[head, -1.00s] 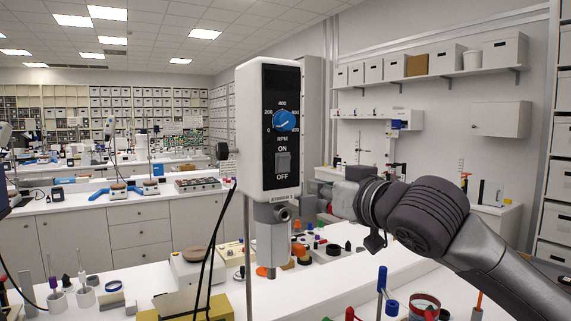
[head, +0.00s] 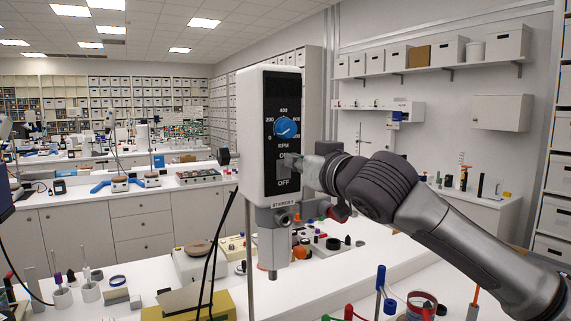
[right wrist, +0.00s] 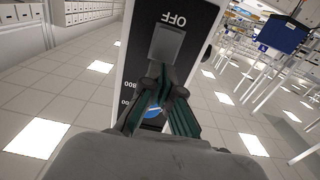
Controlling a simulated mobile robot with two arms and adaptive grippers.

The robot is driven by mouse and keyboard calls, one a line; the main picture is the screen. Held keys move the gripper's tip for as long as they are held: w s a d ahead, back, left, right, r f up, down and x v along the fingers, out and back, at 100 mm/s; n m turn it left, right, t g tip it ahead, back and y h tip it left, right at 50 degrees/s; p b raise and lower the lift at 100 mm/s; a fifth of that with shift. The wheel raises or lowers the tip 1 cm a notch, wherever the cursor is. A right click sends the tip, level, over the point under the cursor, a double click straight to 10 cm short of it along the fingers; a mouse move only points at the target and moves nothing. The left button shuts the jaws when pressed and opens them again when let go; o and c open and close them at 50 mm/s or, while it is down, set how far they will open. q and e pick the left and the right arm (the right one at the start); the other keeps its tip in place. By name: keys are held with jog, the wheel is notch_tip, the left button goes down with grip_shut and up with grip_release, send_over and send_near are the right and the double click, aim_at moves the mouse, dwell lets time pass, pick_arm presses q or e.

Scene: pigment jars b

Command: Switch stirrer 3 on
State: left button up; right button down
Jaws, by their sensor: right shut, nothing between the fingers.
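The stirrer (head: 253,130) is a white upright box with a black front panel, a blue RPM knob (head: 286,127) and a grey ON/OFF rocker switch. The number on its label is too small to read surely. In the right wrist view the panel is upside down. The switch (right wrist: 167,43) shows there, with the fingertips (right wrist: 163,82) at its edge away from OFF. I cannot tell whether they press it. My left gripper is out of view.
The white bench below holds a hotplate (head: 196,262), small pots, colored caps and a red-rimmed jar (head: 421,304). The air left of the stirrer is fairly clear.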

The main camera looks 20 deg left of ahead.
jog(key=shift+w+a, duration=0.2)
jog(key=shift+w, duration=0.05)
dwell(0.4)
jog(key=shift+w+a+p, duration=0.2)
jog(key=shift+a+p, duration=0.05)
jog(key=shift+p, duration=0.15)
jog(key=shift+s+d+f+b, duration=0.15)
jog(key=shift+s+d+b, duration=0.1)
jog(key=shift+b, duration=0.15)
jog(key=b+v, duration=0.1)
jog(key=v, duration=1.4)
jog(key=shift+d, duration=0.2)
